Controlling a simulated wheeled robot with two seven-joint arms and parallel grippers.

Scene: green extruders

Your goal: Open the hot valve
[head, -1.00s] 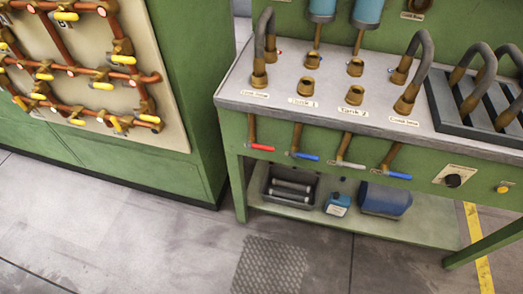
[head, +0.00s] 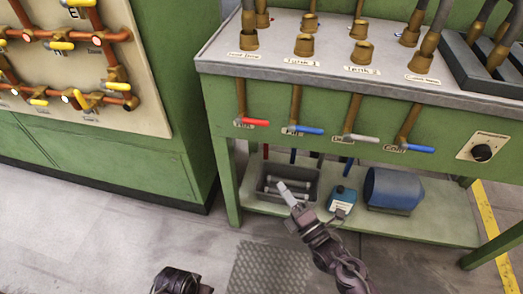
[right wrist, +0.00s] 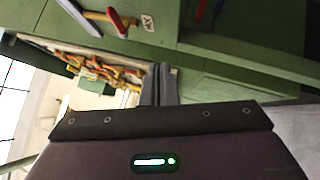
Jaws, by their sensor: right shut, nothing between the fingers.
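The hot valve (head: 252,123) has a red handle on a brass pipe at the left end of the row under the bench top. Its handle lies level, pointing right. It also shows in the right wrist view (right wrist: 117,22), at the upper left beside a small label. My right gripper (head: 284,188) is shut and empty, below and a little right of the valve, in front of the lower shelf and apart from the valve. Its fingers show together in the right wrist view (right wrist: 158,85). A dark part of my left arm shows at the bottom edge; no left fingers are visible.
A blue (head: 305,130), a grey (head: 358,138) and another blue valve handle (head: 414,148) stand to the right. A grey bin (head: 271,199), a small blue can (head: 342,197) and a larger blue container (head: 393,191) sit on the lower shelf. A green cabinet with a pipe panel (head: 139,60) stands left.

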